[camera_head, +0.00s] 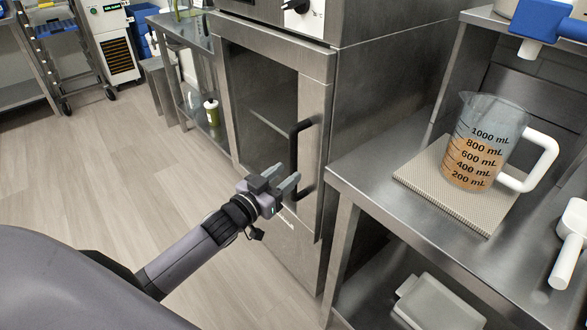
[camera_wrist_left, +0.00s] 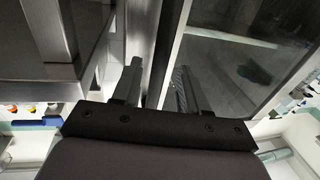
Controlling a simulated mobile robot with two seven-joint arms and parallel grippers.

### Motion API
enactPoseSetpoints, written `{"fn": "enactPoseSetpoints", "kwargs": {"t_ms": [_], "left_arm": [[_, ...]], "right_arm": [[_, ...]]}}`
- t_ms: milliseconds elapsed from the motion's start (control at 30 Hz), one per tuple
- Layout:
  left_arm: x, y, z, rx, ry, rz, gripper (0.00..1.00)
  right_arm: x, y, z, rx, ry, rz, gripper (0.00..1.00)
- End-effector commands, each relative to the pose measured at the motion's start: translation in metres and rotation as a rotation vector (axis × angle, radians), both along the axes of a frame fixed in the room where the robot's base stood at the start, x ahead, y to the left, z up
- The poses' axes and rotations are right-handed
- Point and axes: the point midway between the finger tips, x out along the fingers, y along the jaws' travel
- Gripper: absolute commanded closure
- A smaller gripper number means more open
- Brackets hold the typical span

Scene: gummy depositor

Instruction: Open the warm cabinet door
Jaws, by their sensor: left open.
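The warm cabinet (camera_head: 372,110) is a steel unit in the middle of the head view. Its glass-panelled door (camera_head: 312,95) looks shut, with a shelf faintly visible behind the glass. A black vertical bar handle (camera_head: 294,150) is on the door's right side. My left gripper (camera_head: 283,178) is open at the lower part of the handle, fingers pointing toward the door. In the left wrist view, a dark upright bar (camera_wrist_left: 168,45) runs between the two fingers (camera_wrist_left: 156,88); I cannot tell whether they touch it. The door glass (camera_wrist_left: 240,50) is to its right. My right gripper is not in view.
A steel table (camera_head: 357,187) stands right of the cabinet, bearing a measuring jug (camera_head: 480,145) on a mat (camera_head: 425,180) and a white-handled item (camera_head: 572,230). A lidded container (camera_head: 435,305) sits below. The floor (camera_head: 110,170) left of the door is clear.

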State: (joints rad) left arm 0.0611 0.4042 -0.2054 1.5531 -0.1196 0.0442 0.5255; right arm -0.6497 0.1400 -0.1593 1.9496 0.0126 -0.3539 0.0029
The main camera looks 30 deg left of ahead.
Motion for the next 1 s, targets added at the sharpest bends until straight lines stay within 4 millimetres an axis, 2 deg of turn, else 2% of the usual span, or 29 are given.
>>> {"fn": "enactPoseSetpoints", "kwargs": {"t_ms": [100, 300, 700, 833, 1000], "left_arm": [[0.016, -0.004, 0.001, -0.001, -0.001, 0.0, 0.57], [0.033, -0.007, 0.0, -0.002, 0.0, 0.0, 0.57], [0.038, -0.008, -0.001, -0.001, 0.002, 0.0, 0.57], [0.038, -0.008, -0.001, -0.001, 0.002, 0.0, 0.99], [0.037, -0.008, -0.001, -0.001, 0.002, 0.0, 1.0]], "right_arm": [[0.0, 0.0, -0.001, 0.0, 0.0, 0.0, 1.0], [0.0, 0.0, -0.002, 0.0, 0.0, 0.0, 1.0], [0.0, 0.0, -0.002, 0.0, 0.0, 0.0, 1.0], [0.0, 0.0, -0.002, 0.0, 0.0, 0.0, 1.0], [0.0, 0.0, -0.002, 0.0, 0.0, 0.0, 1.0]]}}
